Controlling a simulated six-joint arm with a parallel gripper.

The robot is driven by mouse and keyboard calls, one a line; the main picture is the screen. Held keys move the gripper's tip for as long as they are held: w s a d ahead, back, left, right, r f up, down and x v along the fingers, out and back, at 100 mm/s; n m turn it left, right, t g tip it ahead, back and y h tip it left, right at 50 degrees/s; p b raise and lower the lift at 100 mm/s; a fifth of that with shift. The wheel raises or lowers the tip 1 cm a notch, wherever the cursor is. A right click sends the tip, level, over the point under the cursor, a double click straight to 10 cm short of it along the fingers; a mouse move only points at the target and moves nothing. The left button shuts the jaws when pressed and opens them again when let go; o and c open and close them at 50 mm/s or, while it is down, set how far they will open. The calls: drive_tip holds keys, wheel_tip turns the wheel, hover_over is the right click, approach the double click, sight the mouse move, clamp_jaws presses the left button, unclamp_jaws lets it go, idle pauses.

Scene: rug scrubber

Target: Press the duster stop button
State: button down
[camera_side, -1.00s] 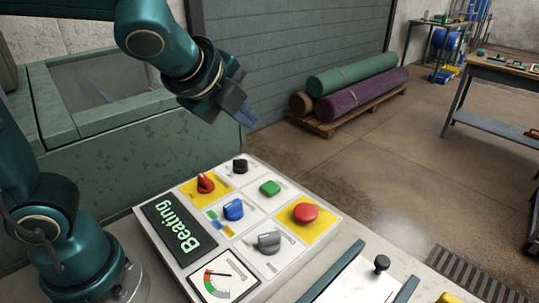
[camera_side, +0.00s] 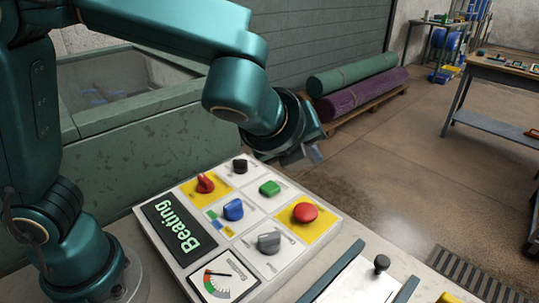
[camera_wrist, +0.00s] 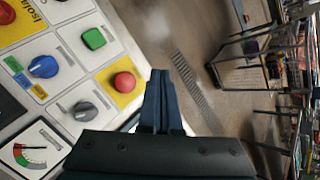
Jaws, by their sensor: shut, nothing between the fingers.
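The control panel (camera_side: 283,243) lies on the bench below my arm, with a display reading "Beating" (camera_side: 180,234). A red round button (camera_side: 304,212) sits on a yellow plate at its right side; it also shows in the wrist view (camera_wrist: 124,82). A green square button (camera_side: 269,188) sits behind it and shows in the wrist view (camera_wrist: 94,39). I cannot read which button is labelled duster stop. My gripper (camera_side: 317,154) is shut and empty, held above and beyond the panel's far right edge. In the wrist view its fingers (camera_wrist: 158,74) are right of the red button, apart from it.
The panel also holds a red knob (camera_side: 205,184), a black knob (camera_side: 240,166), a blue knob (camera_side: 233,210), a grey knob (camera_side: 269,243) and a gauge (camera_side: 222,279). A tray with a black knob (camera_side: 381,263) stands at right. Rolled rugs (camera_side: 362,94) lie on a pallet behind.

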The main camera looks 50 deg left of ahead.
sight(304, 214)
drive_tip(key=shift+f, duration=4.35)
drive_tip(key=shift+f, duration=0.4)
drive_tip(key=shift+f, duration=0.5)
drive_tip(key=shift+r, duration=0.95)
drive_tip(key=shift+r, duration=2.5)
